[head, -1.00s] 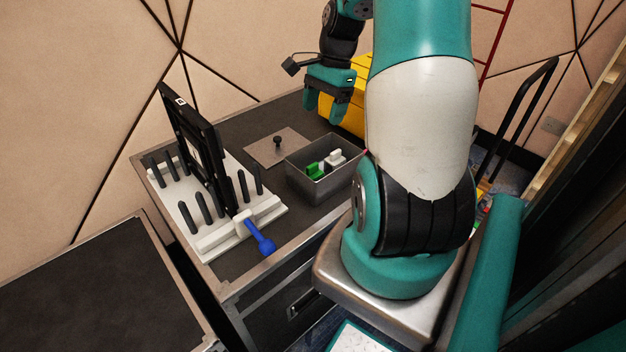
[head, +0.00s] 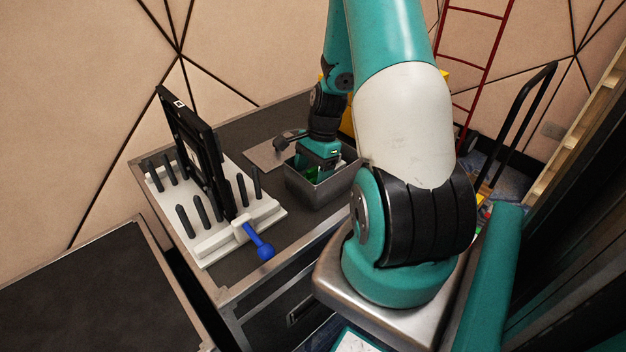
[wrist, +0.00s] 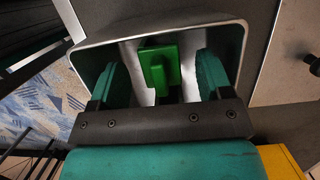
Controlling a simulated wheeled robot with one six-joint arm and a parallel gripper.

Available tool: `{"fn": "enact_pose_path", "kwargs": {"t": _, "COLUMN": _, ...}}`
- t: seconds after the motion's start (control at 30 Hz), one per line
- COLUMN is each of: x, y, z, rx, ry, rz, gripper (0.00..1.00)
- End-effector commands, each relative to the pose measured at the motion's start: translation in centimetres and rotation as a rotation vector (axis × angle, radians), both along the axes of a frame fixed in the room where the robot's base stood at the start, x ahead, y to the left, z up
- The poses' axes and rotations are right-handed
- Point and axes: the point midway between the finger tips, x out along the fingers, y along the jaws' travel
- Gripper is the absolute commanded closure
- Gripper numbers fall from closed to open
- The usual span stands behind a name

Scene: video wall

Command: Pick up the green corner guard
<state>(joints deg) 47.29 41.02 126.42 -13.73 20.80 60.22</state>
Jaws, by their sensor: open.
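My gripper is open and reaches down into the bin. In the wrist view its two teal fingers (wrist: 160,80) stand on either side of the guard, with a gap on each side. The lower end of the guard is partly hidden behind the gripper's dark crossbar.
A white rack (head: 220,235) with black pegs, a black frame and a blue-handled tool (head: 259,241) stands to the left on the dark cart top. The bin walls (wrist: 240,50) are close around my fingers.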

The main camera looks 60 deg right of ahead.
Motion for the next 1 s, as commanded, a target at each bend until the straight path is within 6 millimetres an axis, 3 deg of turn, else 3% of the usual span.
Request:
{"fn": "enact_pose_path", "kwargs": {"t": 0.13, "x": 0.1, "y": 0.5, "z": -1.8, "rx": 0.001, "ry": 0.002, "rz": 0.001, "gripper": 0.28}}
{"fn": "enact_pose_path", "kwargs": {"t": 0.4, "x": 0.2, "y": 0.6, "z": -2.1, "rx": -0.001, "ry": -0.001, "rz": 0.001, "gripper": 0.28}}
{"fn": "enact_pose_path", "kwargs": {"t": 0.63, "x": 0.1, "y": 0.6, "z": -2.1, "rx": 0.0, "ry": -0.001, "rz": 0.0, "gripper": 0.78}}
{"fn": "enact_pose_path", "kwargs": {"t": 1.0, "x": 0.2, "y": 0.5, "z": -1.7, "rx": 0.0, "ry": -0.001, "rz": 0.001, "gripper": 0.81}}
